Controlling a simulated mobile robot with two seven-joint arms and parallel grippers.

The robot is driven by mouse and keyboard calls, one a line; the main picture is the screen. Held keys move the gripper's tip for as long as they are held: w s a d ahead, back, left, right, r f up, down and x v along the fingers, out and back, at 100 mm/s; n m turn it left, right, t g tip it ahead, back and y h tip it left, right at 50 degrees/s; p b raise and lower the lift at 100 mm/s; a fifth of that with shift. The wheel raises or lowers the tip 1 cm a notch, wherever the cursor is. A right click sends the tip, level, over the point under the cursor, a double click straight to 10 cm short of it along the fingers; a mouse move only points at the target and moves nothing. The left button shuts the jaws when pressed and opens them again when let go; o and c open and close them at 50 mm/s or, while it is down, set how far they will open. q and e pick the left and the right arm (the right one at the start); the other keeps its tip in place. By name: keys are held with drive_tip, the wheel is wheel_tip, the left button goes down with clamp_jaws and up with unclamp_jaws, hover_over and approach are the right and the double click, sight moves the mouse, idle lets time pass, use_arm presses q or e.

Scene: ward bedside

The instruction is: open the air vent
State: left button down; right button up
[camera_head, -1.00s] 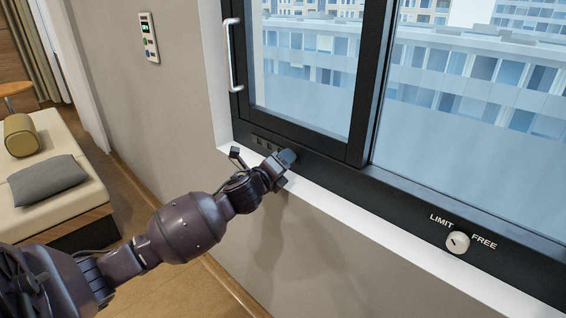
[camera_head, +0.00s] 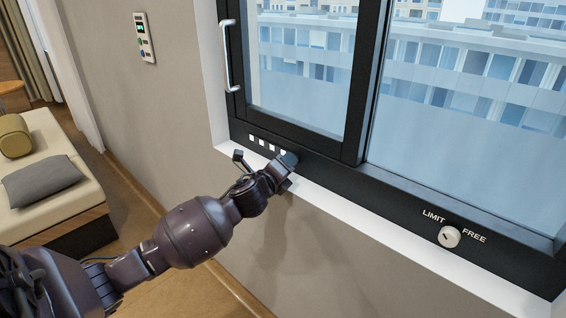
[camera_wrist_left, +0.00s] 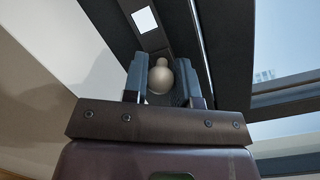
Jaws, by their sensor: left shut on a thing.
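The air vent (camera_head: 262,141) is a row of small slots in the lower black window frame, and the slots now show white. In the left wrist view, one white slot (camera_wrist_left: 145,19) shows beyond my fingers. My left gripper (camera_head: 288,160) is at the right end of the row. In the wrist view, its fingers (camera_wrist_left: 162,82) are shut on a small pale rounded vent knob (camera_wrist_left: 159,79). In the head view the gripper hides the knob. My right gripper is in neither view.
A white sill (camera_head: 390,236) runs below the frame. A LIMIT/FREE knob (camera_head: 449,237) is on the frame at right. A white window handle (camera_head: 229,55) is at left. A wall panel (camera_head: 144,38) and a bench with cushions (camera_head: 42,181) are further left.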

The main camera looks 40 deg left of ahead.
use_arm(q)
drive_tip(key=c, duration=0.9)
unclamp_jaws()
drive_tip(key=shift+d, duration=0.25)
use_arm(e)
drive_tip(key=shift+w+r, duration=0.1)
use_arm(q)
drive_tip(key=shift+s, duration=0.65)
drive_tip(key=s+d+p, duration=0.1)
drive_tip(key=s+p, duration=0.1)
drive_tip(key=s, duration=0.7)
drive_tip(key=shift+s, duration=0.25)
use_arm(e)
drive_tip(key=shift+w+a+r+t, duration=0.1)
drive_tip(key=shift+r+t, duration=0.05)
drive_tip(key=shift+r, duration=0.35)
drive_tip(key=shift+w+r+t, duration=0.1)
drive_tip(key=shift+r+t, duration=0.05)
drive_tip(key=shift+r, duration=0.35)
use_arm(q)
drive_tip(key=shift+d, duration=0.1)
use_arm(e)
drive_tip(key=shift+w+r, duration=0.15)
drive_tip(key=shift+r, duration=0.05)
